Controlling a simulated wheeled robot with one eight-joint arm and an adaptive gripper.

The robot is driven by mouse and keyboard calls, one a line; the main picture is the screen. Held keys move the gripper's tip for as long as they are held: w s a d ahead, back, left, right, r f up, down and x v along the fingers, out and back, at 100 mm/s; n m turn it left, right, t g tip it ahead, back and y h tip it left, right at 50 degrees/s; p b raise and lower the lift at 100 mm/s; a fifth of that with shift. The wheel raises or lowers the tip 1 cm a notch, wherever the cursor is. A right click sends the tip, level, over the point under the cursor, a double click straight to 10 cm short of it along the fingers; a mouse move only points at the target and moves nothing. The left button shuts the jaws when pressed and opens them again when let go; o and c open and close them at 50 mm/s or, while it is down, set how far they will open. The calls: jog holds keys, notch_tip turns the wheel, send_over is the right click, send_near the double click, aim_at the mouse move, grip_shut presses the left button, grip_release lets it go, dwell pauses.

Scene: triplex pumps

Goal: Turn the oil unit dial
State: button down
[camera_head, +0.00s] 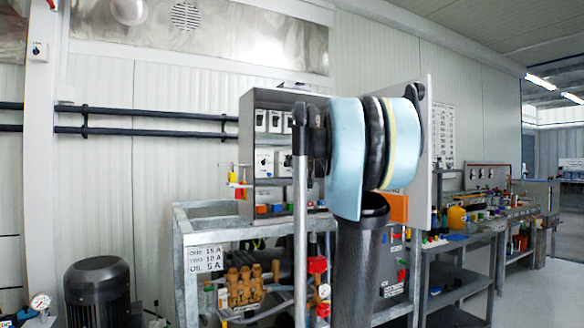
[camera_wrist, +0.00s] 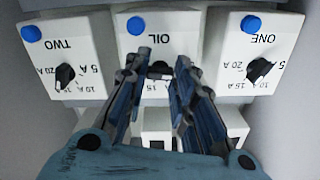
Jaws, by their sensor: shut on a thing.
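In the wrist view the oil unit (camera_wrist: 158,35) is a white box in the middle, its "OIL" label upside down and a blue round button (camera_wrist: 136,25) on it. Its small dark dial (camera_wrist: 160,70) sits between the fingers of my gripper (camera_wrist: 157,76), which is shut on it. The fingers hide most of the dial and its scale, leaving "15" readable below. I cannot tell which mark the dial points at. In the head view my arm hides the gripper and the oil unit.
Unit TWO (camera_wrist: 88,85) stands left and unit ONE (camera_wrist: 235,50) right, close beside the fingers, each with a black dial. More white boxes (camera_wrist: 157,122) lie below. In the head view the open grey cabinet (camera_head: 262,98) stands above a metal frame (camera_head: 200,238); a black motor (camera_head: 97,290) is left.

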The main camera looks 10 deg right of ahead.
jog(key=c, duration=1.3)
grip_release()
jog(key=v, duration=1.2)
